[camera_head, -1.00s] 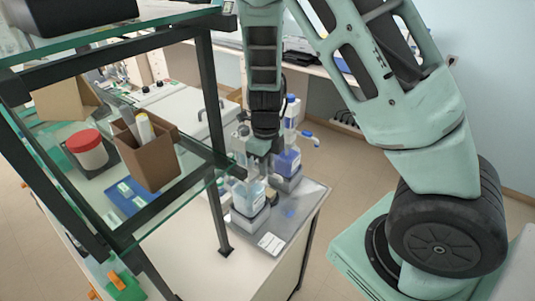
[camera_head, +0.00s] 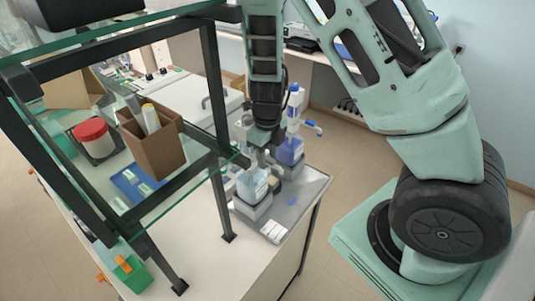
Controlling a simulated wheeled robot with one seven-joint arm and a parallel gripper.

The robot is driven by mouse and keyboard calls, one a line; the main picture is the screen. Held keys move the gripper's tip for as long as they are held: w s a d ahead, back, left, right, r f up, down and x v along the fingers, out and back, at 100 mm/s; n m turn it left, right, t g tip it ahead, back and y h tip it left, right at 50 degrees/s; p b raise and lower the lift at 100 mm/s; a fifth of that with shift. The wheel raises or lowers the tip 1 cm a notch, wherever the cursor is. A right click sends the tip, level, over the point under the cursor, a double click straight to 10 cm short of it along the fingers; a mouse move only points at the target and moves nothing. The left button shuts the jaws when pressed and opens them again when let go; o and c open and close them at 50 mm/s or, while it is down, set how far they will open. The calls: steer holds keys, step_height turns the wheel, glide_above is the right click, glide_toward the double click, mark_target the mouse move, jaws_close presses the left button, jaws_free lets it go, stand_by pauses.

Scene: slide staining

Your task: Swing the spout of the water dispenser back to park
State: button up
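Two bottle-top dispensers stand on a grey tray (camera_head: 298,195) at the bench's right end. The nearer dispenser (camera_head: 252,185) holds pale blue liquid; its top and spout are largely hidden behind the shelf edge and my gripper. The farther dispenser (camera_head: 290,150) holds deeper blue liquid and has a blue cap, with a blue-tipped spout pointing right. I cannot tell from labels which one holds water. My gripper (camera_head: 262,150) points down between and above the two dispensers, close to their tops. Its fingers are small and partly hidden, so its opening and any contact are unclear.
A glass shelf rack with dark posts (camera_head: 218,130) stands close on the left. It holds a brown box (camera_head: 155,150) and a red-lidded jar (camera_head: 91,140). A white label (camera_head: 273,230) lies on the tray's front. Floor is open to the tray's right.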

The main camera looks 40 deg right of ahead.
mark_target(268, 158)
step_height(268, 158, up, 17)
steer(key=shift+r, duration=0.2)
stand_by(0.5)
stand_by(0.4)
